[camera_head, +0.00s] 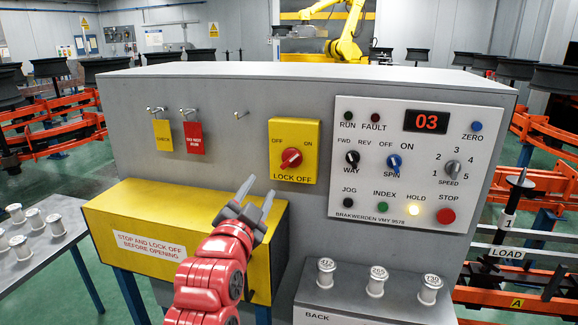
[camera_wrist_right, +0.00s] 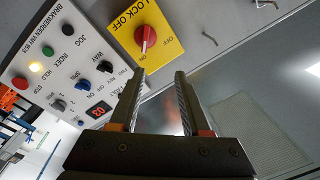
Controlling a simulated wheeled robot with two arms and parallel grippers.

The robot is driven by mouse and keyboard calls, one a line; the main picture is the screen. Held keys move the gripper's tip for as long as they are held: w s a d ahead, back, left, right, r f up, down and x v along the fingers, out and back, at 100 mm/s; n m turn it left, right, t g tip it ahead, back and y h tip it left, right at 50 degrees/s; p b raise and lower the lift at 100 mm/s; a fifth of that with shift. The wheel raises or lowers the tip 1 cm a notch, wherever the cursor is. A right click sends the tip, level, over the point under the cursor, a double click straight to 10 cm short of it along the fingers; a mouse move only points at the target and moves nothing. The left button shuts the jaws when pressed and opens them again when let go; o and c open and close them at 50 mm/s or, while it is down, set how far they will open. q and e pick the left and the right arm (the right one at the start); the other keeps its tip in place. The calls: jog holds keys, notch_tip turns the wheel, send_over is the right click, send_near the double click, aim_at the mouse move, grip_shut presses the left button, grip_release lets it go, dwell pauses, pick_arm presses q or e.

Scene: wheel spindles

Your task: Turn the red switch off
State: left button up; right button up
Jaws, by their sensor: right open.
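The red switch (camera_head: 291,158) is a round knob on a yellow LOCK OFF plate (camera_head: 283,176) on the grey cabinet's front. OFF is printed at the plate's upper left and ON at its upper right. The knob's grip looks tilted toward ON. The switch also shows in the wrist view (camera_wrist_right: 146,38), beyond the fingertips. My right gripper (camera_head: 258,192) is open and empty, below and left of the plate, apart from the switch. Its two fingers also show in the wrist view (camera_wrist_right: 160,75). My left gripper is not in view.
Right of the plate is a white control panel (camera_head: 383,199) with knobs, buttons and a lit HOLD lamp. Left of it, yellow and red tags (camera_head: 194,137) hang on hooks. A yellow box (camera_head: 112,204) juts out below. Several spools stand on a ledge (camera_head: 350,301) at lower right.

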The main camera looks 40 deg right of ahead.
aim_at(291, 161)
jog(key=shift+m+g, duration=0.6)
jog(key=shift+m, duration=0.1)
jog(key=p+x, duration=0.1)
jog(key=x, duration=0.4)
jog(key=s+p+x, duration=0.1)
jog(key=x, duration=0.5)
jog(key=d+f+p+x, duration=0.1)
jog(key=x, duration=0.5)
jog(key=shift+s+d, duration=0.15)
grip_shut()
